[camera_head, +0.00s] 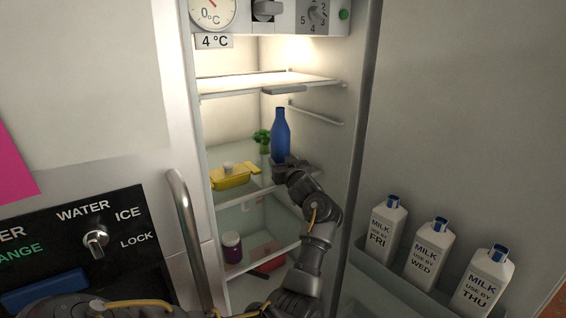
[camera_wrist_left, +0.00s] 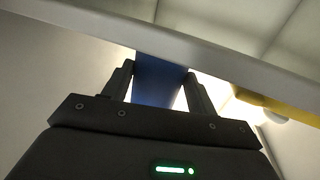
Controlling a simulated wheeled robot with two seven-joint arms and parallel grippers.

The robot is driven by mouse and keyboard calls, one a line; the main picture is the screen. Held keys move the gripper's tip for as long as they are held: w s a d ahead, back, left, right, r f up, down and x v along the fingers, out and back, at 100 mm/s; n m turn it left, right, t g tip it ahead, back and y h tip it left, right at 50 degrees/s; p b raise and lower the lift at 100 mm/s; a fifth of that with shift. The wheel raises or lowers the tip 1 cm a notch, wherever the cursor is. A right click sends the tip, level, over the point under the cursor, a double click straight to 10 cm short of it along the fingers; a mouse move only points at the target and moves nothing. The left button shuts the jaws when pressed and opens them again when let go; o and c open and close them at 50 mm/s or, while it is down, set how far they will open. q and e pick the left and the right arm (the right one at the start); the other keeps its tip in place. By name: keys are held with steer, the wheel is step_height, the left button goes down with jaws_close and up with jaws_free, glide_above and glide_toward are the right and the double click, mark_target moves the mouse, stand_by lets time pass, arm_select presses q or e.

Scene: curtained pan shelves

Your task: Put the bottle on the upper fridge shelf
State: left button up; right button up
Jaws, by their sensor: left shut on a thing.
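The blue bottle (camera_head: 280,132) stands upright in the open fridge, at the right side of the middle shelf opening. My left gripper (camera_head: 284,164) is shut on its lower part. In the left wrist view the bottle (camera_wrist_left: 158,82) is between the two fingers of the left gripper (camera_wrist_left: 158,92), and a pale shelf edge crosses in front of its upper part. The upper fridge shelf (camera_head: 262,84), a lit glass shelf, is above the bottle's top and looks empty. I cannot tell whether the bottle's base touches the middle shelf. My right gripper is not in view.
The middle shelf (camera_head: 226,202) holds a yellow butter dish (camera_head: 232,178) and green broccoli (camera_head: 262,138). A dark jar (camera_head: 232,247) stands lower down. The fridge door, at right, holds milk bottles (camera_head: 431,248). A metal handle (camera_head: 185,225) stands at left.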

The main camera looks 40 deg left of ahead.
arm_select(q)
steer(key=shift+f, duration=0.1)
steer(key=o, duration=1.4)
steer(key=shift+c, duration=0.2)
steer(key=shift+f, duration=0.15)
steer(key=shift+s+d, duration=0.1)
steer(key=shift+d, duration=0.05)
steer(key=shift+s+d, duration=0.15)
steer(key=shift+d, duration=0.15)
steer(key=b+v, duration=0.2)
steer(key=v, duration=0.8)
steer(key=shift+b, duration=0.4)
steer(key=shift+a, duration=0.1)
